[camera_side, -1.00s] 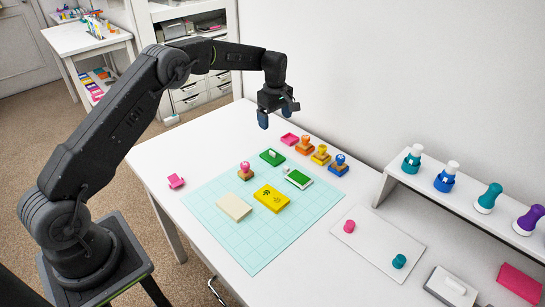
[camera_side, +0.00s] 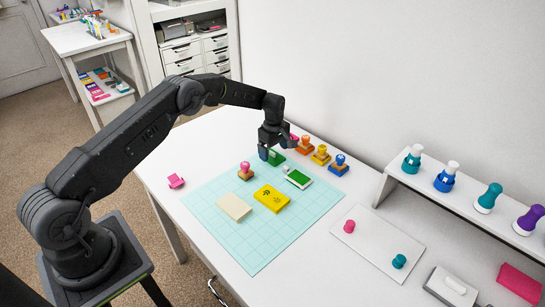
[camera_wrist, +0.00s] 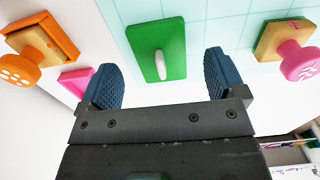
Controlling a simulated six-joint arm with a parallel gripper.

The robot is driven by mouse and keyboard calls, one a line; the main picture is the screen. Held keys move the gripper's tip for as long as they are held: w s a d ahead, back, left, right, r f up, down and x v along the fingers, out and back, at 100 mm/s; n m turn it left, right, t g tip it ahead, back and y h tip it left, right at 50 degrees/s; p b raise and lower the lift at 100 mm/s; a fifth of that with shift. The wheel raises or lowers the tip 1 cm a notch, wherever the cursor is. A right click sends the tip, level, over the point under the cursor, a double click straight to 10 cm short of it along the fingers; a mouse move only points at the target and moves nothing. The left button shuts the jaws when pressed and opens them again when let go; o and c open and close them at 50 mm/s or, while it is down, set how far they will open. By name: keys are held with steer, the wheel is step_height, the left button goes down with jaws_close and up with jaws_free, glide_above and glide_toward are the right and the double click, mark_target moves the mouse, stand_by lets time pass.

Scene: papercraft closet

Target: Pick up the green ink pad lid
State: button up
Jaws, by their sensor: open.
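The green ink pad lid (camera_side: 276,159) lies flat at the back edge of the light-blue grid mat, partly hidden by my gripper in the side view. In the wrist view the lid (camera_wrist: 148,58) shows as a green rectangle with an upright white handle. My gripper (camera_side: 273,149) is just above it, pointing down. In the wrist view the blue fingers (camera_wrist: 162,64) are spread apart, one on each side of the lid's handle, with nothing between them that they touch. The green ink pad (camera_side: 301,180), in a white frame, lies nearer on the mat.
A pink piece (camera_side: 293,138) is behind my gripper. A pink-handled stamp (camera_side: 245,171), a yellow block (camera_side: 271,198) and a cream block (camera_side: 234,207) are on the mat (camera_side: 250,245).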

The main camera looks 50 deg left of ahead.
step_height(320, 180, down, 2)
steer(key=shift+f, duration=0.1)
steer(key=c, duration=1)
steer(key=shift+r, duration=0.2)
